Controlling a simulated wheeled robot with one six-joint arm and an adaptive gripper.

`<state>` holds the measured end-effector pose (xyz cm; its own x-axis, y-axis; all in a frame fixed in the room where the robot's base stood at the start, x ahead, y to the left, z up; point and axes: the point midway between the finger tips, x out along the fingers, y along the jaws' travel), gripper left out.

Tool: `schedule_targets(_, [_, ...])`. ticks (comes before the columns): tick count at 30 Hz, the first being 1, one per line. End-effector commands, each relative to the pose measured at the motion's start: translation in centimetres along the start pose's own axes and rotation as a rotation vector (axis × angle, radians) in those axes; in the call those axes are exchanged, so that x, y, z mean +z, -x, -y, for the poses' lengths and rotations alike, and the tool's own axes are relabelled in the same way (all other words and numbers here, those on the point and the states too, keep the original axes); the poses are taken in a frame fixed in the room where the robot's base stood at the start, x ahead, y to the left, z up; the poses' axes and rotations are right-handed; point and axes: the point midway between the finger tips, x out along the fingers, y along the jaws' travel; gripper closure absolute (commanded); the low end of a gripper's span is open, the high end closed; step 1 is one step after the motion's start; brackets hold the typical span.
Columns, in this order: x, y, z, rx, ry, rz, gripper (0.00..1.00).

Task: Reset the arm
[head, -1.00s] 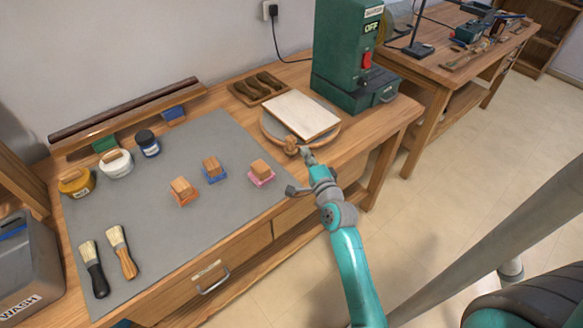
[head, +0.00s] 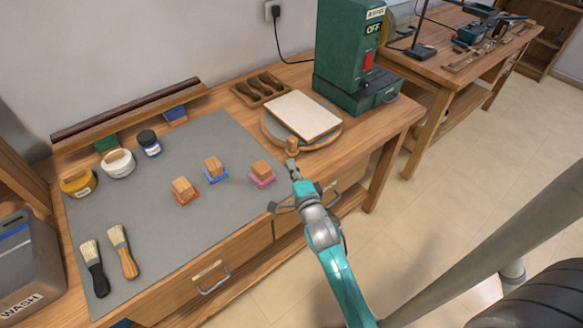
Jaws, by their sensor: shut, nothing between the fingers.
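My gripper (head: 294,171) is at the end of my teal and grey arm, near the front edge of the workbench (head: 388,137). Its grey fingers are shut with nothing between them. The fingertips show just below a wooden knob (head: 292,147) at the front of a round wooden board (head: 325,139). A small gap shows between fingertips and knob in this view. A pale rectangular panel (head: 303,115) lies on the round board.
A grey mat (head: 150,225) holds three wooden-handled blocks, several jars and two brushes (head: 122,252). A green machine (head: 347,45) marked OFF stands at the back right. A grey WASH bin (head: 28,265) is at left. Open floor (head: 450,190) lies to the right.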

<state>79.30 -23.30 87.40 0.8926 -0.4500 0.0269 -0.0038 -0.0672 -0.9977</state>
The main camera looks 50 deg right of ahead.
Motion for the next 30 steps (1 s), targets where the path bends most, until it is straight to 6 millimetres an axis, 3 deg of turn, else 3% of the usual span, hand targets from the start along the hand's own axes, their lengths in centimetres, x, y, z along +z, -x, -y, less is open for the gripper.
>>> schedule_targets(23, [0.2, 0.2, 0.0, -0.001, 0.002, 0.0, 1.0])
schedule_targets(26, [0.6, 1.0, -0.4, 0.005, 0.02, 0.009, 1.0])
schedule_targets(30, [2.2, 4.4, -1.8, 0.025, 0.119, 0.049, 1.0])
